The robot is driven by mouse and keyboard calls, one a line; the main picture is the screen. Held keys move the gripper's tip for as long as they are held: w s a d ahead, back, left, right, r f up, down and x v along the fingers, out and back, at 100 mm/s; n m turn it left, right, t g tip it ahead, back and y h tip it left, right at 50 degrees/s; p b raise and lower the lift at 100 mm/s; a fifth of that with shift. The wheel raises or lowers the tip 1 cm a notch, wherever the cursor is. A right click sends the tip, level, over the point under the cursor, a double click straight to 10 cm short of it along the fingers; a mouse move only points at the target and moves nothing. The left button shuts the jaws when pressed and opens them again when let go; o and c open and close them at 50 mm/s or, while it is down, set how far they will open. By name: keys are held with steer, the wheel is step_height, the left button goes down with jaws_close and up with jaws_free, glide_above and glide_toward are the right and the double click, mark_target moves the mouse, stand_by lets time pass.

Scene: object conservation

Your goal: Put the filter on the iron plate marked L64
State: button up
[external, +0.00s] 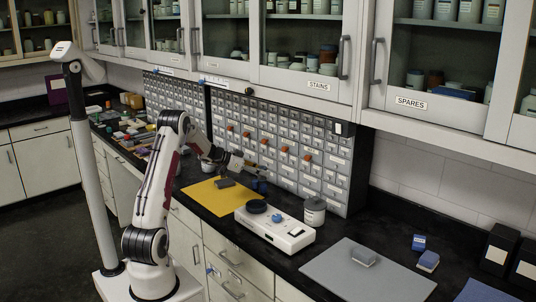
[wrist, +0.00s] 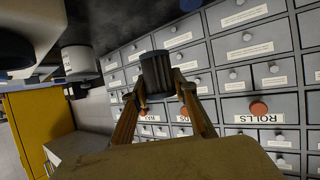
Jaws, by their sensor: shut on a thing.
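My gripper (external: 248,165) is in front of the wall of small drawers, above the far edge of the yellow mat (external: 215,201). In the wrist view its two fingers (wrist: 162,92) are closed on a dark ribbed cylinder (wrist: 157,72), which looks like the filter. The cylinder is held at the fingertips, clear of the drawer fronts as far as I can tell. It is too small to make out surely in the external view. I cannot read an L64 mark anywhere, so I cannot tell which thing is the iron plate.
A white device (external: 275,228) with a black disc (external: 256,206) stands right of the yellow mat. A grey jar (external: 314,212) is behind it. A grey mat (external: 335,278) with a grey-blue block (external: 363,256) lies further right. Drawers (wrist: 250,45) with orange knobs line the wall.

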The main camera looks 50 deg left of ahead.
steer(key=s+a+r+n+y, duration=0.1)
steer(key=s+a+n+y, duration=0.1)
steer(key=a, duration=0.9)
steer(key=s+a+r+n+t+y, duration=0.1)
steer(key=a+n+y, duration=0.3)
steer(key=a, duration=0.8)
steer(key=shift+s+r+y, duration=0.15)
steer(key=shift+s+y, duration=0.45)
steer(key=shift+s, duration=0.25)
glide_above(225, 181)
steer(key=shift+s+f, duration=0.1)
steer(key=shift+f, duration=3.05)
steer(key=shift+f, duration=0.1)
steer(key=shift+f, duration=1.75)
steer(key=shift+f, duration=0.1)
